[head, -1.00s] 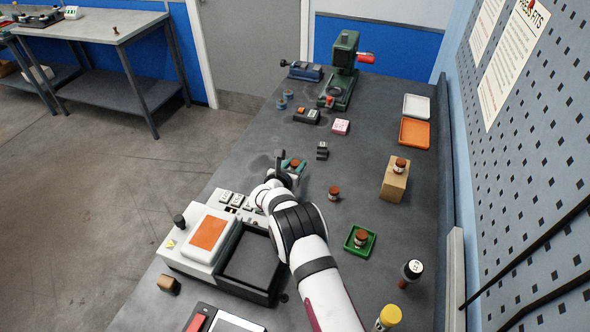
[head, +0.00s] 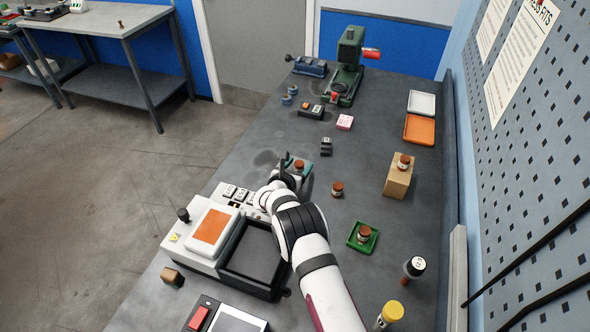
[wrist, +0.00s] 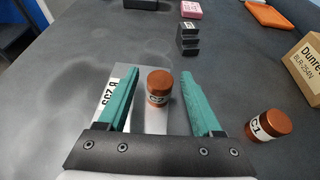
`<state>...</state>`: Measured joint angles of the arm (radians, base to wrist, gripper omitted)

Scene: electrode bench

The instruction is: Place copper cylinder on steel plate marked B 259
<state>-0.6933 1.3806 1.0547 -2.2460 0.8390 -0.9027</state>
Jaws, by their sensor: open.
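A copper cylinder (wrist: 158,86) with a white label stands upright on a steel plate (wrist: 156,121). The plate's white label (wrist: 108,92) reads B 259, partly covered by a finger. My gripper (wrist: 160,88) is open, its two teal fingers on either side of this cylinder with a gap on each side. In the head view the same cylinder (head: 299,164) shows at my gripper (head: 291,163). A second labelled copper cylinder (wrist: 268,125) stands on the bench, outside the right finger; it also shows in the head view (head: 337,188).
More copper cylinders stand in a green tray (head: 375,245) and on a cardboard box (head: 397,184). A white device (head: 203,253) with an orange pad lies left of my arm. A dark stepped block (wrist: 188,42) stands beyond the plate. Bare bench lies around it.

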